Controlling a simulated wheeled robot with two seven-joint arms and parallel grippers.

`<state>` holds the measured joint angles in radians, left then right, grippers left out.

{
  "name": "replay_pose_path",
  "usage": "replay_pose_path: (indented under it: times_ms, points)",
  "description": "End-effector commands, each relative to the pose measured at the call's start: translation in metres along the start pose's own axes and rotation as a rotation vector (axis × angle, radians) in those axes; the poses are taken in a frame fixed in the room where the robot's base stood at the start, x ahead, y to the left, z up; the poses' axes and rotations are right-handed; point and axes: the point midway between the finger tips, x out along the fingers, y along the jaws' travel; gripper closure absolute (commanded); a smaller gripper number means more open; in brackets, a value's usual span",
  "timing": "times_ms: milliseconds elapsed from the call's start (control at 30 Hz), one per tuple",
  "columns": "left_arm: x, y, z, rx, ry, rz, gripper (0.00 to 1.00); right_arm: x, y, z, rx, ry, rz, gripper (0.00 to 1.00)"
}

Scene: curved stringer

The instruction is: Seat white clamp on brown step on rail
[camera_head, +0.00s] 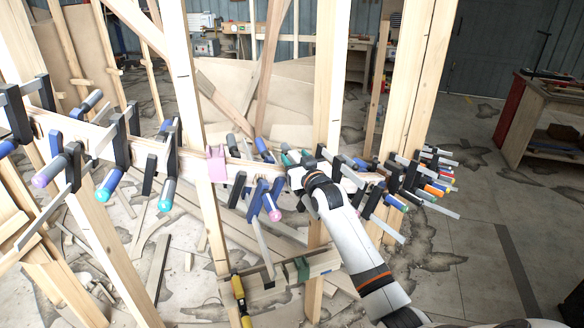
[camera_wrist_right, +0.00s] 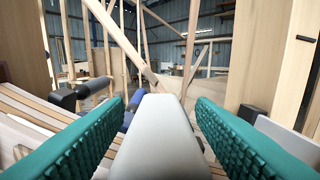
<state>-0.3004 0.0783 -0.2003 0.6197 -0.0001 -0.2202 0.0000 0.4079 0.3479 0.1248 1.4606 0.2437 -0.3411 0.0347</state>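My right gripper (camera_head: 292,165) reaches in from the lower right to the clamp-lined wooden rail (camera_head: 240,170). In the right wrist view its two teal finger pads (camera_wrist_right: 160,112) stand apart. A smooth white piece (camera_wrist_right: 160,140) lies between them, with a gap on each side; it looks like the white clamp, but I cannot be sure. In the head view the gripper and neighbouring clamps mostly hide it. I cannot clearly pick out the brown step. My left gripper is not in view.
Several bar clamps crowd the rail on both sides of my gripper, with a pink clamp (camera_head: 216,164) left of it. Upright studs (camera_head: 332,85) stand close by. A lower wooden bar (camera_head: 265,288) carries a yellow clamp (camera_head: 239,290) and a green piece (camera_head: 302,269). Open floor lies at right.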

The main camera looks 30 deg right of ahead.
Motion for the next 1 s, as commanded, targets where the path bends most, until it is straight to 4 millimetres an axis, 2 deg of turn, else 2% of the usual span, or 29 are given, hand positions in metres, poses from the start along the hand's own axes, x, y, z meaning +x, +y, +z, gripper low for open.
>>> replay_pose_path:
  times_ms: [33,300,733,867,1000]
  points:
    - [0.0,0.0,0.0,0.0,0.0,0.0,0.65,0.0,0.0,0.0,0.0,0.0,0.0,0.57]
    - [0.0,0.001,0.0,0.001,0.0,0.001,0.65,0.0,0.0,0.0,0.0,0.001,0.0,1.0]
    - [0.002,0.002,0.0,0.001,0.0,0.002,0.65,0.0,0.0,0.008,0.0,-0.007,0.0,1.0]
    - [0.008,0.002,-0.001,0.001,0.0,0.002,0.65,0.0,0.0,0.026,-0.001,-0.01,0.0,1.0]
    - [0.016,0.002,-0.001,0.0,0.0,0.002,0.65,0.0,0.0,0.054,-0.002,-0.012,0.0,1.0]
